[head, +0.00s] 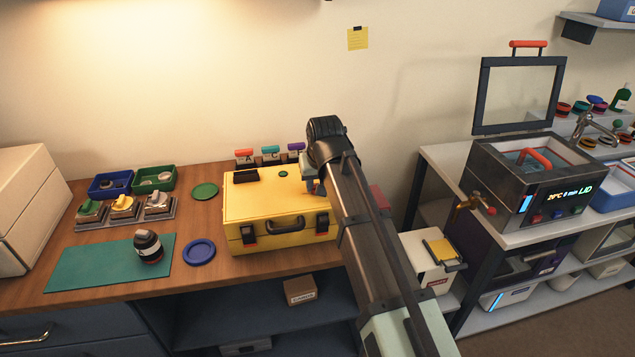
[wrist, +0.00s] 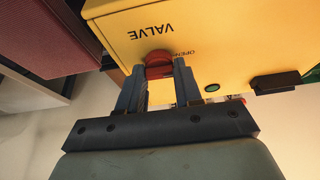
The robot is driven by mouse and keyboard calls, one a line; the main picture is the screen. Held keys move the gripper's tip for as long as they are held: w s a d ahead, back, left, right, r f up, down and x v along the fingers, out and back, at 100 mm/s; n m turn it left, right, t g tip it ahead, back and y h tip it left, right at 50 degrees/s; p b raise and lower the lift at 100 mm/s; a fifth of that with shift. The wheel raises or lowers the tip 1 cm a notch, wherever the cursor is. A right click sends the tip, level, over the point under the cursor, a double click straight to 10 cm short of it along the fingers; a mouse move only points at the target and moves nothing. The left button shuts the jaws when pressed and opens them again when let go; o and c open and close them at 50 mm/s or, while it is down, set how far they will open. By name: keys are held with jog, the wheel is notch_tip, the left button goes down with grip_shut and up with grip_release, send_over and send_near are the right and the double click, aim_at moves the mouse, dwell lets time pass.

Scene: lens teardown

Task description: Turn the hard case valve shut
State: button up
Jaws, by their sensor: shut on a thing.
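The yellow hard case (head: 270,200) stands closed on the wooden bench in the head view, its two latches and handle facing front. In the wrist view the case (wrist: 210,30) fills the top, with the words VALVE and OPEN printed on it, upside down. The red valve knob (wrist: 159,62) sits beside the OPEN mark. My gripper (wrist: 158,80) has its two fingers on either side of the knob and is shut on it. In the head view my gripper (head: 311,184) is at the case's right end, and my arm hides the knob there.
A black lens (head: 149,247) stands on the green mat (head: 90,268). A blue round dish (head: 199,252) lies left of the case, a green disc (head: 205,190) behind it. Several small labelled blocks (head: 270,154) stand behind the case. A yellow-topped box (head: 440,250) is right of my arm.

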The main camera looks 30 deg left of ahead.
jog(key=m+h, duration=0.1)
jog(key=m, duration=0.1)
jog(key=m+t, duration=0.1)
jog(key=m, duration=0.1)
jog(key=shift+a+m+h, duration=0.15)
jog(key=shift+m+h, duration=0.25)
jog(key=m, duration=0.2)
jog(key=m+h, duration=0.1)
jog(key=m, duration=0.1)
jog(key=shift+a+m+h, duration=0.15)
jog(key=shift+m+h, duration=0.15)
jog(key=m+h, duration=0.1)
jog(key=m, duration=0.3)
jog(key=shift+a+h, duration=0.15)
jog(key=shift+h, duration=0.25)
jog(key=shift+m+g+h, duration=0.5)
jog(key=shift+m+g, duration=0.1)
jog(key=shift+m, duration=1.5)
jog(key=o, duration=1)
jog(key=shift+o, duration=0.2)
